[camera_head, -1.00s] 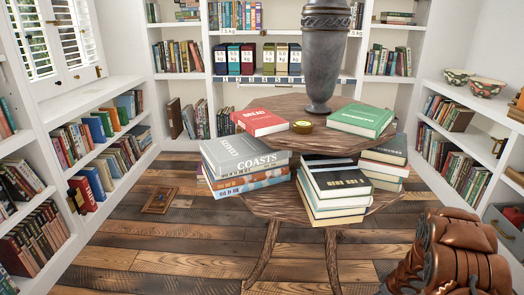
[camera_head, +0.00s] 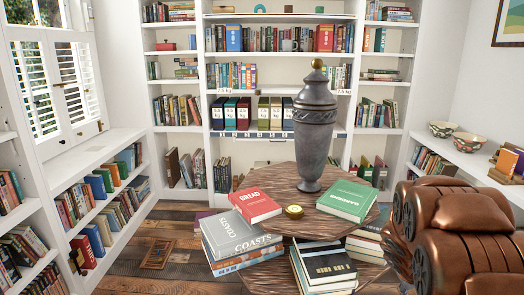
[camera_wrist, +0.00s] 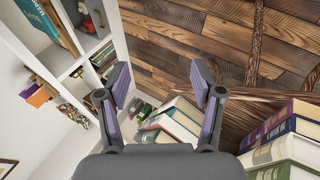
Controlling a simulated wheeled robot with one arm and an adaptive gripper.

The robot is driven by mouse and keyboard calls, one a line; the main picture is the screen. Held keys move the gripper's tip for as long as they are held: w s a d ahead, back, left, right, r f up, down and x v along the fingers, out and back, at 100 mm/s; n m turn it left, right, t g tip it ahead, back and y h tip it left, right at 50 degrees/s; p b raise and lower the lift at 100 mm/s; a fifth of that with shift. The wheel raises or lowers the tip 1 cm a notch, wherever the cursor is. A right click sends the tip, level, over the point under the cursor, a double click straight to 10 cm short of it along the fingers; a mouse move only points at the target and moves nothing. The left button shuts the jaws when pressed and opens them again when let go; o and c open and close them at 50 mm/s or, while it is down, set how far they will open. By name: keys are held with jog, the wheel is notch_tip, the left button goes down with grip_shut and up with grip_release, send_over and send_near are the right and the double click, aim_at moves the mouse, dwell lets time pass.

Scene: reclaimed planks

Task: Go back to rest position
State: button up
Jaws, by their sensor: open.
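My gripper (camera_wrist: 161,88) shows in the wrist view with its two purple-padded fingers spread apart. Nothing is held between them. Behind the gap are the plank floor (camera_wrist: 165,55) and, lower down, a stack of books. The gripper's fingers are not visible in the head view. My brown arm (camera_head: 455,235) fills the lower right there and hides part of the right-hand shelving.
A wooden table (camera_head: 300,180) bears a grey urn (camera_head: 315,130), a red book (camera_head: 255,206), a green book (camera_head: 348,199) and a small brass tin (camera_head: 293,211). Book stacks sit on its lower tier. White bookshelves line the walls.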

jog(key=s+a+r+m+g+y+p, duration=0.1)
jog(key=s+a+r+p, duration=0.45)
jog(key=r, duration=0.35)
jog(key=s+a+r+m+g+p, duration=0.1)
jog(key=s+a+r+p, duration=0.35)
jog(key=s+r, duration=0.3)
jog(key=s+a+r+n+g+y+p, duration=0.1)
jog(key=s+a+r+y+p, duration=0.4)
jog(key=s+a+r+p, duration=0.5)
jog(key=s+a+r+g, duration=0.1)
jog(key=s+a+r, duration=0.2)
jog(key=s+a, duration=0.5)
jog(key=shift+r, duration=0.4)
